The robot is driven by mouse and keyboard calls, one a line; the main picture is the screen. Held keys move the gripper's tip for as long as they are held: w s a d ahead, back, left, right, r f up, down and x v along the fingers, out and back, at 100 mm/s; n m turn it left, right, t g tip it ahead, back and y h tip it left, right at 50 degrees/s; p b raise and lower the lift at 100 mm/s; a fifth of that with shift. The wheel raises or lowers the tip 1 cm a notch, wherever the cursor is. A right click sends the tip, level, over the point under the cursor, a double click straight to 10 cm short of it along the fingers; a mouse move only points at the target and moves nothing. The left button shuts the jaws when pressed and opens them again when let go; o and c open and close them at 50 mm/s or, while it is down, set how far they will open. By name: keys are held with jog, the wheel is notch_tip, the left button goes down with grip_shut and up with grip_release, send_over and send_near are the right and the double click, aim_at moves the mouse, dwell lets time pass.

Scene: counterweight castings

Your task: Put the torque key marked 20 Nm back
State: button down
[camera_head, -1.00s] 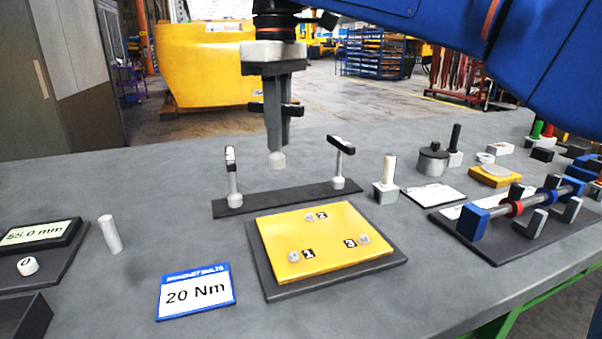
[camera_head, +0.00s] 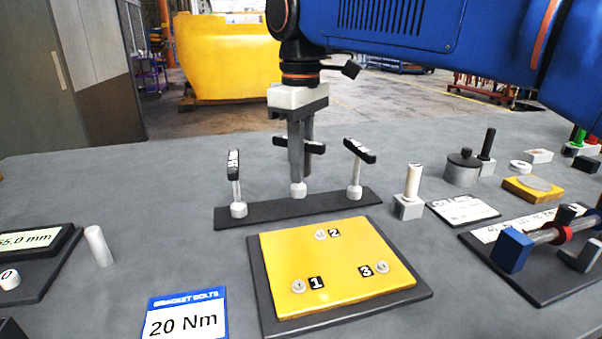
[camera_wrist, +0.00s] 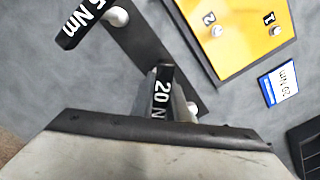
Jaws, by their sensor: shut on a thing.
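The torque key marked 20 Nm (camera_wrist: 163,92) has a black handle and a light shaft; it also shows in the head view (camera_head: 315,147). My gripper (camera_head: 300,170) is shut on it, and the key is upright. Its pale lower end (camera_head: 298,190) is at the middle of the dark rack (camera_head: 270,211), between two other keys. I cannot tell whether it is fully seated. The left key (camera_head: 236,185) and right key (camera_head: 357,170) stand in the rack. In the wrist view, one neighbouring key's label (camera_wrist: 82,20) ends in "5 Nm".
A yellow plate (camera_head: 335,285) with bolts numbered 1, 2 and 3 lies in front of the rack. A sign (camera_head: 186,318) reads 20 Nm. A white cylinder on a block (camera_head: 409,205) stands just right of the rack. Grey table is clear left of the rack.

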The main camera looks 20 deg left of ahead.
jog(key=shift+f, duration=1)
jog(key=shift+f, duration=0.1)
jog(key=c, duration=1.7)
grip_release()
notch_tip(320, 180, up, 12)
jog(key=shift+r, duration=0.1)
jog(key=shift+s, duration=0.15)
